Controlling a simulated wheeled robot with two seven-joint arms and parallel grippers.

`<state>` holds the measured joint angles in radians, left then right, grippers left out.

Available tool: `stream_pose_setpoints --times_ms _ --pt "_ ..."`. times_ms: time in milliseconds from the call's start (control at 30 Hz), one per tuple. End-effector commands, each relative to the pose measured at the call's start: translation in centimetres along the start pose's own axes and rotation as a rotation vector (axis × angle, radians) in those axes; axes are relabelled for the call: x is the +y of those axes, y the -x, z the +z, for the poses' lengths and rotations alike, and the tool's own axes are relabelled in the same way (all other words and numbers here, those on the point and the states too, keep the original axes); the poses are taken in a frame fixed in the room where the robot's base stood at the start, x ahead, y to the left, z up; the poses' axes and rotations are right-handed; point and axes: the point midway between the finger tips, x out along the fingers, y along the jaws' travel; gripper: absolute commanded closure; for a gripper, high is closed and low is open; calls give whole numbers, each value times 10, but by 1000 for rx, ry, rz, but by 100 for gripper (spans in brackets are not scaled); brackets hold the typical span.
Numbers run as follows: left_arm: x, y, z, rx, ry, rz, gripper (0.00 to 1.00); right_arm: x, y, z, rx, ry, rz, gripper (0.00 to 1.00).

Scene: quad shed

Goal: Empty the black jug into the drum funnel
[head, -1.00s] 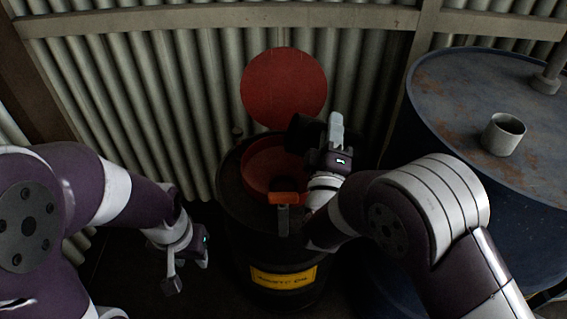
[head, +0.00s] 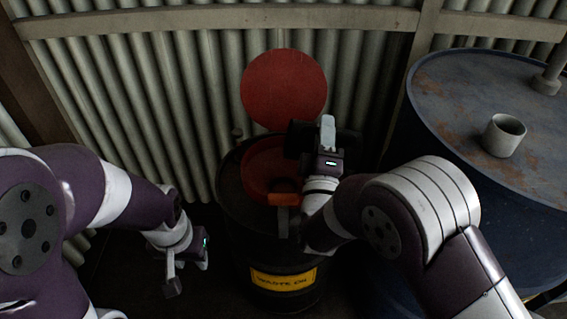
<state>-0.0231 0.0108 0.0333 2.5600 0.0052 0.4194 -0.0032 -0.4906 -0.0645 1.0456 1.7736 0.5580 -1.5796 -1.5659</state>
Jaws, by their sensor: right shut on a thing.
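The black jug (head: 299,138) is dark and partly hidden behind my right gripper (head: 328,135). It is above the right side of the red drum funnel (head: 262,160), and its exact tilt is hard to tell. My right gripper is shut on the jug. The funnel sits on top of a black drum with a yellow label (head: 283,280), and its round red lid (head: 284,91) stands open behind it. No liquid can be made out. My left gripper (head: 187,272) hangs empty to the left of the drum, pointing down, and its finger gap is not clear.
A large blue, rusty drum (head: 450,110) stands at the right with a small grey cup (head: 503,135) on its top. A corrugated metal wall (head: 180,90) with a wooden rail closes off the back. The floor left of the black drum is dark.

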Motion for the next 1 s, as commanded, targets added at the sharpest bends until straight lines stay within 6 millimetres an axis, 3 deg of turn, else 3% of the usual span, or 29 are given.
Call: stream_pose_setpoints --times_ms 1000 --pt "0 5 -1 0 0 0 62 -1 7 -7 42 117 8 100"
